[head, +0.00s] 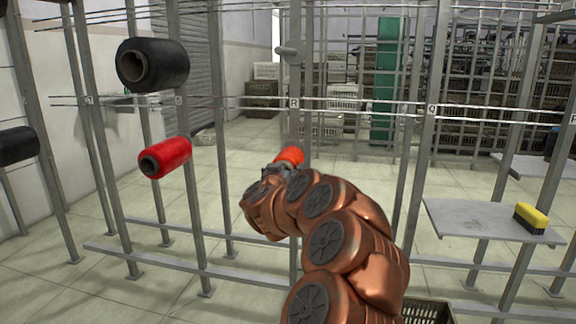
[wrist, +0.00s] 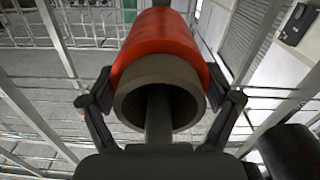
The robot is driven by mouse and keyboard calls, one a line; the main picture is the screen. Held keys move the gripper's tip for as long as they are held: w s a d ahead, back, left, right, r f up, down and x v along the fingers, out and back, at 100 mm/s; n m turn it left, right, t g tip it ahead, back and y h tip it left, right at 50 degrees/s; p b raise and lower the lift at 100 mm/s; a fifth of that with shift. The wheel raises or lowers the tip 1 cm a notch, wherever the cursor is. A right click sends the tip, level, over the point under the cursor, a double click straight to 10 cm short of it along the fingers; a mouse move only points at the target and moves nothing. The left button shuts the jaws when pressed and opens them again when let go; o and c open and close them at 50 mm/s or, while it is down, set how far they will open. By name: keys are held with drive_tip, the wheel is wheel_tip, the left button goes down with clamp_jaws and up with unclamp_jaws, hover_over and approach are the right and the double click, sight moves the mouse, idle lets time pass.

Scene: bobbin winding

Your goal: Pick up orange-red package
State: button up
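The orange-red package (wrist: 160,45) fills the upper middle of the wrist view, its grey-brown tube end facing me. A grey bar (wrist: 158,115) shows inside the tube; I cannot tell where it ends. The fingers of my gripper (wrist: 160,92) lie against both sides of the package near the tube end, and look shut on it. In the head view the package (head: 289,156) shows as a small orange-red piece just past my gripper (head: 278,168), in front of a rack post. Most of it is hidden there by my arm.
A red package (head: 166,158) and a black package (head: 152,65) sit on the rack to the left, with another black one (head: 17,146) at the edge. An empty peg (head: 288,50) is above. A shelf (head: 470,220) at right holds a yellow-and-black brush (head: 531,218). Metal posts and rails surround my arm.

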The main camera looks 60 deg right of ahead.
drive_tip(key=c, duration=0.5)
drive_tip(key=shift+c, duration=0.3)
drive_tip(key=shift+r, duration=0.1)
